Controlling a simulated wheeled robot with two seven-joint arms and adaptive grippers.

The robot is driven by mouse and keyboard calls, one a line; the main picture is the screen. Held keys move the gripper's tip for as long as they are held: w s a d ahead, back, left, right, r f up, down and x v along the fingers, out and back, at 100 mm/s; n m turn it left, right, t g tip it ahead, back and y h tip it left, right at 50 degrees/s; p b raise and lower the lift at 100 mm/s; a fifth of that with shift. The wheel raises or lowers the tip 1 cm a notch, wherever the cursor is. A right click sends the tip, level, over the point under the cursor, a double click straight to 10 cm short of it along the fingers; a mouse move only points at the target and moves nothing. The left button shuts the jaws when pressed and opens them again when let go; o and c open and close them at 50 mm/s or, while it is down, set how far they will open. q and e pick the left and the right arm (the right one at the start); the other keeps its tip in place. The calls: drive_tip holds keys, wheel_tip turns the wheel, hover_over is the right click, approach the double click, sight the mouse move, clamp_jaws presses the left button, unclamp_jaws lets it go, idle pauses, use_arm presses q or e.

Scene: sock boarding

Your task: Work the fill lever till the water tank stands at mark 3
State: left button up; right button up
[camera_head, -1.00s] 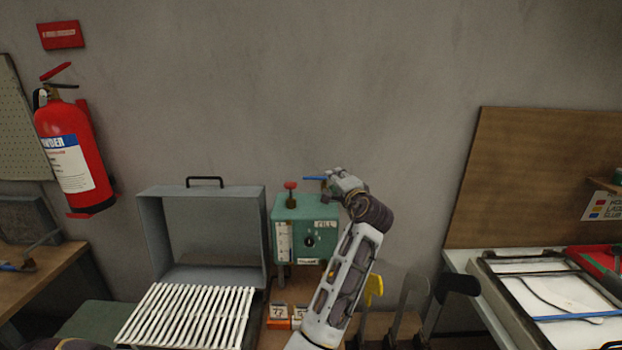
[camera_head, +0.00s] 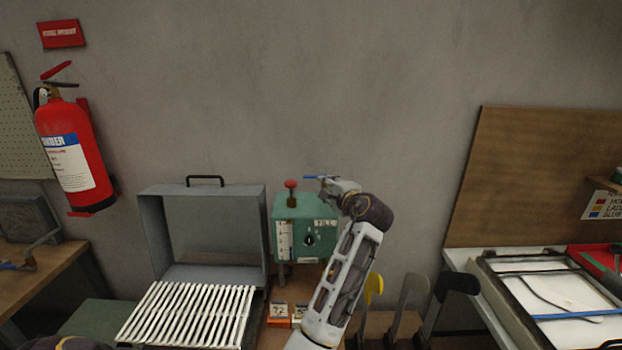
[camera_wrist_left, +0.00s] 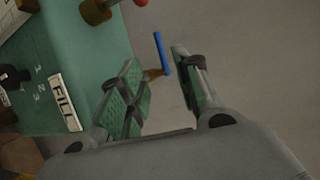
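The green tank box (camera_head: 291,210) stands by the wall, with a FILL label (camera_head: 325,223), a black dial (camera_head: 309,240) and a white gauge strip (camera_head: 284,240) on its front. The water level is too small to read. The blue fill lever (camera_head: 311,177) sticks out above the tank's right side. My left gripper (camera_head: 332,184) is at the lever. In the left wrist view the fingers (camera_wrist_left: 158,82) are apart, with the blue lever (camera_wrist_left: 161,50) on its brass stem in line with the gap between them; I cannot tell whether they touch. My right gripper is not in view.
A red knob (camera_head: 291,184) tops the tank beside the lever. A grey open box (camera_head: 152,235) and a white slatted rack (camera_head: 185,314) are to the left. Several upright paddle-like forms, one a grey form (camera_head: 411,294), stand right of my arm. The wall above is bare.

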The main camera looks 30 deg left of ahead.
sight(311, 177)
use_arm(q)
drive_tip(key=shift+a, duration=0.1)
drive_tip(key=shift+b+x, duration=0.35)
drive_tip(key=shift+x, duration=0.5)
drive_tip(key=b+x, duration=0.4)
drive_tip(key=x, duration=0.6)
drive_tip(key=shift+w+a+f, duration=0.15)
drive_tip(key=shift+a+f, duration=0.05)
drive_tip(key=shift+a, duration=0.1)
drive_tip(key=shift+w+a, duration=0.35)
drive_tip(key=shift+a, duration=0.1)
drive_tip(key=c, duration=0.5)
clamp_jaws()
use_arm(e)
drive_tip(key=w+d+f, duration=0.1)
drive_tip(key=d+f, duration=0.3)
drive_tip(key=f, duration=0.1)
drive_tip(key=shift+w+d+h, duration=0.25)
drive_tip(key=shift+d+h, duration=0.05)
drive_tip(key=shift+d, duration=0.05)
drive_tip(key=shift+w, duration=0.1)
